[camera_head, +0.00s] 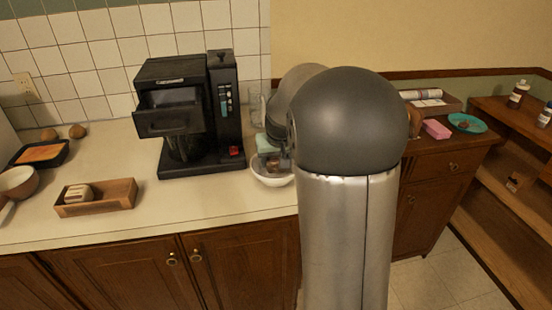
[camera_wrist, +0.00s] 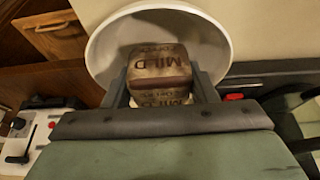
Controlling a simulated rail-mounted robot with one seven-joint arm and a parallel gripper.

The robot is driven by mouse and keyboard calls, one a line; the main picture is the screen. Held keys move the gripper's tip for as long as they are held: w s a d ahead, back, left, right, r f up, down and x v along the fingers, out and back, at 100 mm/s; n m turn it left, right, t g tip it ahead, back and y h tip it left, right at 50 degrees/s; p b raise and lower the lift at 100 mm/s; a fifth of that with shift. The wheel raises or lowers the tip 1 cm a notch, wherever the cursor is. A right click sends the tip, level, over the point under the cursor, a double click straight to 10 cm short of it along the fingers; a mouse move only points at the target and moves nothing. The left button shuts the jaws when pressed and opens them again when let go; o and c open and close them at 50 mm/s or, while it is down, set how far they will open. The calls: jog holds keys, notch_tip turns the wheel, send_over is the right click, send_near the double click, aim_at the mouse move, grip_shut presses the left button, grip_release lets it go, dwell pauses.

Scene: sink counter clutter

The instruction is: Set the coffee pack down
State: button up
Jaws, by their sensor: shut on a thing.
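The coffee pack (camera_wrist: 160,70) is a brown block with "MILD" printed on it. My gripper (camera_wrist: 160,92) is shut on it, with one grey finger on each side in the wrist view. A white bowl (camera_wrist: 102,52) lies behind the pack there, and its rim surrounds the pack's far part. In the head view the bowl (camera_head: 272,182) stands on the counter right of the coffee machine (camera_head: 190,110). The pack (camera_head: 284,164) shows there as a small brown patch at the bowl, below my gripper. I cannot tell whether it touches the bowl. My arm hides much around it.
A wooden tray (camera_head: 120,196) holding a small block stands on the left counter, near a pan (camera_head: 18,182) and a dark tray (camera_head: 62,152). A pink block (camera_head: 436,128) and a teal plate (camera_head: 480,125) lie at right. The counter before the coffee machine is clear.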

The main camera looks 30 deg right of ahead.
jog(key=o, duration=1)
jog(key=shift+o, duration=0.2)
jog(key=shift+r, duration=0.1)
notch_tip(320, 180, up, 7)
jog(key=p, duration=0.5)
jog(key=s+a+f+n+g, duration=0.1)
jog(key=s+a+f, duration=0.1)
jog(key=s+a, duration=0.3)
jog(key=s+a+f+n+g, duration=0.1)
jog(key=s+a, duration=0.4)
jog(key=s, duration=0.9)
jog(key=s+a+f+n+g+y, duration=0.1)
jog(key=s+a+f+g, duration=0.1)
jog(key=s+a, duration=0.4)
jog(key=s+f, duration=0.1)
jog(key=s, duration=0.3)
jog(key=shift+a, duration=0.1)
